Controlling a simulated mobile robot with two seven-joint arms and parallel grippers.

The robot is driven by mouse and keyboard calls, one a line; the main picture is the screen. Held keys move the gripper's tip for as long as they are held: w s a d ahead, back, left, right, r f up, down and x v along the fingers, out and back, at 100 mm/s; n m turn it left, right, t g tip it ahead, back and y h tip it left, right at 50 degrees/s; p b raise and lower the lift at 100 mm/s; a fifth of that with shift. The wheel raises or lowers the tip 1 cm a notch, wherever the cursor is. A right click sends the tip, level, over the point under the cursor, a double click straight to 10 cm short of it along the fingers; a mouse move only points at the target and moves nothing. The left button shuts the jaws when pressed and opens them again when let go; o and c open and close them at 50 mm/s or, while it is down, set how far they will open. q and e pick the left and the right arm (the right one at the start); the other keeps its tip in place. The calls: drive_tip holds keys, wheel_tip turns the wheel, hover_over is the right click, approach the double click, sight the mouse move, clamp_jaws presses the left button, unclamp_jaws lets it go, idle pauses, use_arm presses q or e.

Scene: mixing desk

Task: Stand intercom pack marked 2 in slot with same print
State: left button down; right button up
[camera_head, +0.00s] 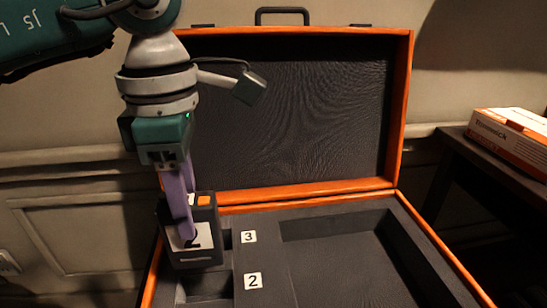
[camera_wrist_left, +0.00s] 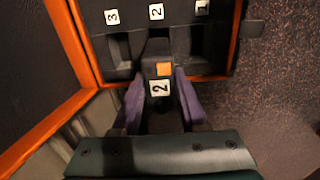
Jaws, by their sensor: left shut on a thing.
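My left gripper (camera_head: 186,232) comes down from above with its purple fingers shut on a dark intercom pack (camera_head: 207,250). The pack has an orange patch, and in the left wrist view the pack (camera_wrist_left: 163,84) shows a white label with a 2. The pack is roughly upright over the left part of the open case's foam insert. The foam has labels 3 (camera_head: 249,237) and 2 (camera_head: 253,281); the slot by label 2 (camera_head: 205,288) is partly covered by the pack. In the wrist view the pack lies in line with label 2 (camera_wrist_left: 156,12). I cannot tell whether its lower end has entered a slot.
The orange-edged case lid (camera_head: 290,110) stands open behind. Label 1 (camera_wrist_left: 202,7) and its slot show in the wrist view. A wide, shallow foam recess (camera_head: 350,258) at the right is empty. A white and orange box (camera_head: 510,133) lies on a dark table at the right.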

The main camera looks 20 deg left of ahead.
use_arm(q)
drive_tip(key=shift+f, duration=0.1)
drive_tip(key=shift+s+a+f+b, duration=0.1)
drive_tip(key=shift+a+f+b, duration=0.05)
drive_tip(key=shift+f+b, duration=0.5)
wheel_tip(320, 180, down, 11)
drive_tip(key=b, duration=0.8)
drive_tip(key=shift+b, duration=0.35)
drive_tip(key=shift+r, duration=0.1)
idle(0.4)
drive_tip(key=shift+f+b, duration=0.3)
drive_tip(key=shift+f, duration=0.05)
idle(0.3)
drive_tip(key=shift+c, duration=1.8)
unclamp_jaws()
drive_tip(key=shift+r, duration=0.1)
